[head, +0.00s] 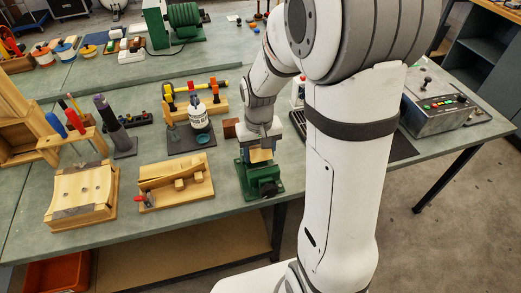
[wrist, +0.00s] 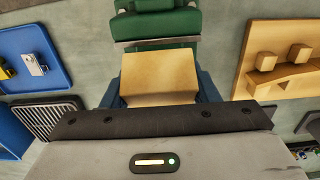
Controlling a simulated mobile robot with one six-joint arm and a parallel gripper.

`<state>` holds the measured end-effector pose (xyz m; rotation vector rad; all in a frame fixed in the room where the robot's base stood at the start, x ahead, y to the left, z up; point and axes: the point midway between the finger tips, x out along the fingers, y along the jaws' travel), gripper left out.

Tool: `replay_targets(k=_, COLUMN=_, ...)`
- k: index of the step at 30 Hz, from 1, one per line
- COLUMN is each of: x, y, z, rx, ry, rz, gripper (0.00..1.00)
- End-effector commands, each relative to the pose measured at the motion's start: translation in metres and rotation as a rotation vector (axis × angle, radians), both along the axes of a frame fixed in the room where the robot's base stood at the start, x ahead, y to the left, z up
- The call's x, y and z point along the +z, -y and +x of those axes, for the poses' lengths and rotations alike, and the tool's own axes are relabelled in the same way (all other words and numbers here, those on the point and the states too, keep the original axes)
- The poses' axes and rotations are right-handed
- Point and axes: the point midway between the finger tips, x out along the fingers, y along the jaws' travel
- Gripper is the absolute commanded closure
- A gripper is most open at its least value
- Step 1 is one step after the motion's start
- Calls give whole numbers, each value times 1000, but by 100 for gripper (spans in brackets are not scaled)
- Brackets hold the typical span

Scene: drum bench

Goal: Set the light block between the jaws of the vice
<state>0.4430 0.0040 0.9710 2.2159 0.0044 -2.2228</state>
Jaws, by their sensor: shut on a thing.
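The light block (head: 261,155) is pale wood. It also shows in the wrist view (wrist: 160,76), held between the two blue fingers of my gripper (wrist: 160,90). In the head view my gripper (head: 262,142) points down over the green vice (head: 262,183) near the table's front edge. The block is at the top of the vice. In the wrist view the vice's green body and grey jaw edge (wrist: 157,43) lie just beyond the block. I cannot tell whether the block is between the jaws or above them; my gripper hides the near side.
A wooden fixture with two small blocks (head: 176,184) stands left of the vice. A dark brown block (head: 229,128) and a white bottle (head: 199,118) stand behind it. A grey control box (head: 438,103) is at the right. My arm covers part of the bench.

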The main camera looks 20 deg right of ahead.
Motion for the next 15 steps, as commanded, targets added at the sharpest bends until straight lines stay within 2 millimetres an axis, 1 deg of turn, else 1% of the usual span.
replay_targets(k=6, x=0, y=0, z=1, rx=-1, ry=3, rz=0, gripper=73)
replay_targets(k=9, x=-3, y=0, z=1, rx=-1, ry=3, rz=0, gripper=73)
replay_targets(k=10, x=-3, y=0, z=1, rx=-1, ry=3, rz=0, gripper=44)
replay_targets(k=15, x=-2, y=1, z=1, rx=-1, ry=3, rz=0, gripper=30)
